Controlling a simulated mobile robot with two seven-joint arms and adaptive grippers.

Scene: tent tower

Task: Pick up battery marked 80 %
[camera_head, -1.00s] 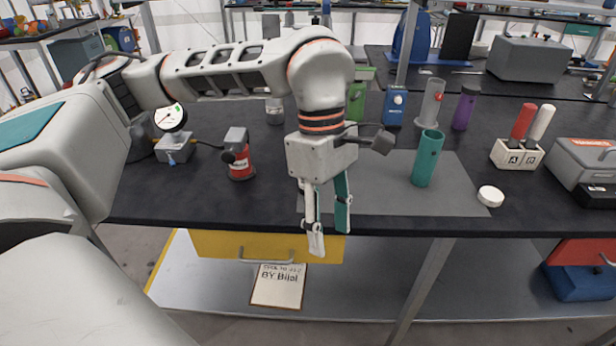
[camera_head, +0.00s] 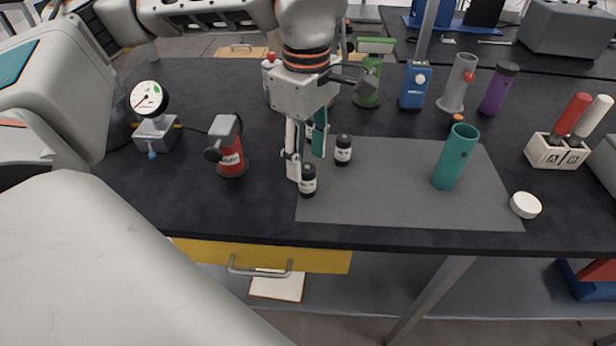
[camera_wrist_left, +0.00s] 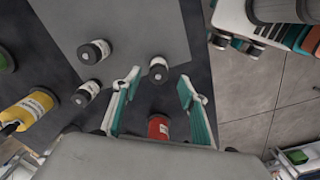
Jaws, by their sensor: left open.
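Several small black cylinders with white labels, apparently the batteries, stand at the left part of the grey mat. One battery (camera_head: 308,182) is by the mat's left edge, another battery (camera_head: 343,152) is behind it to the right, and a third battery (camera_head: 309,130) is partly hidden behind my fingers. The marks are too small to read. My left gripper (camera_head: 304,162) points down, open, close to the nearest battery. In the left wrist view one battery (camera_wrist_left: 158,70) shows between the open fingertips (camera_wrist_left: 158,86), with two others to the left. My right gripper is not in view.
The grey mat (camera_head: 405,205) also bears a teal tube (camera_head: 455,158). A white round cap (camera_head: 525,204) lies at its right. A red can-like device (camera_head: 230,150) and a dial gauge (camera_head: 150,110) stand left. Bottles and a blue box (camera_head: 415,85) stand behind.

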